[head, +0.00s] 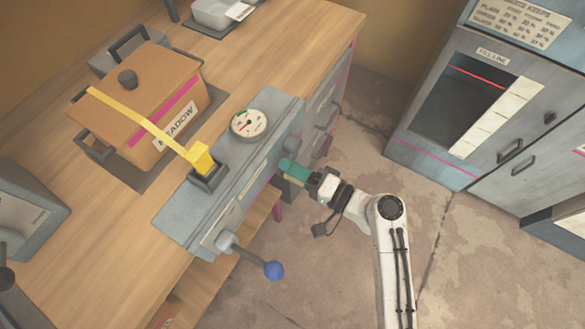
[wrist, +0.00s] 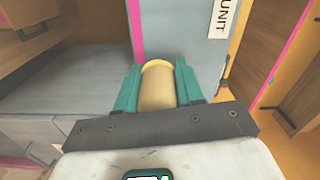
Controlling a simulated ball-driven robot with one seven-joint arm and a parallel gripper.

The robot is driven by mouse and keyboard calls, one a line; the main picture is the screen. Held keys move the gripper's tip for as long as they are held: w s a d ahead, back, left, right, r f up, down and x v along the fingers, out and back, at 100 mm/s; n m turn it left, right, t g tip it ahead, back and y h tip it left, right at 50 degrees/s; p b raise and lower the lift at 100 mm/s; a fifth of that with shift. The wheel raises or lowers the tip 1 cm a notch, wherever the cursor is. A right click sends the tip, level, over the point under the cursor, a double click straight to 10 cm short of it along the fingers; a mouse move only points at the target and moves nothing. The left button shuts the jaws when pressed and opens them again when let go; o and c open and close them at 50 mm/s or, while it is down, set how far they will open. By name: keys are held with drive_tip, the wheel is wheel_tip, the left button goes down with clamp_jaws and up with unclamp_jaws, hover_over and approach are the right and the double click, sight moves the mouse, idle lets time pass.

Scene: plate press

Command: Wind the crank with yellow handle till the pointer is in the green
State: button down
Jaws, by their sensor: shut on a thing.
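The yellow handle (wrist: 158,86) of the crank stands between the two teal fingers of my gripper (wrist: 159,75) in the wrist view, and they are shut on it. In the head view my gripper (head: 292,168) is at the right side of the grey press unit (head: 182,222); its fingers hide the handle there. The crank's arm is not clearly visible. The round white dial (head: 248,123) on top of the unit has green and red marks and a dark pointer; whether the pointer lies in the green is too small to tell.
A second crank with a blue knob (head: 273,270) sticks out of the unit's front, below my gripper. A yellow strap runs from a yellow block (head: 201,158) over the orange MEADOW box (head: 150,95). A grey cabinet (head: 480,100) stands right; floor between is clear.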

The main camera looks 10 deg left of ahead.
drive_tip(key=shift+d+r+m+p, duration=0.1)
drive_tip(key=shift+m+p, duration=0.2)
drive_tip(key=m+p, duration=0.1)
drive_tip(key=r+m+p, duration=0.1)
drive_tip(key=m+p, duration=0.1)
drive_tip(key=r+m+p, duration=0.1)
drive_tip(key=m+p, duration=0.1)
drive_tip(key=shift+s+r, duration=0.25)
drive_tip(key=shift+s, duration=0.1)
drive_tip(key=m+p, duration=0.1)
drive_tip(key=m, duration=0.1)
drive_tip(key=r+m+p, duration=0.1)
drive_tip(key=p, duration=0.1)
drive_tip(key=shift+r+m+p, duration=0.2)
drive_tip(key=shift+m+p, duration=0.1)
drive_tip(key=shift+m, duration=0.1)
drive_tip(key=shift+w+r+m+p, duration=0.2)
drive_tip(key=shift+r+m+p, duration=0.1)
drive_tip(key=shift+m+p, duration=0.65)
drive_tip(key=shift+m, duration=0.35)
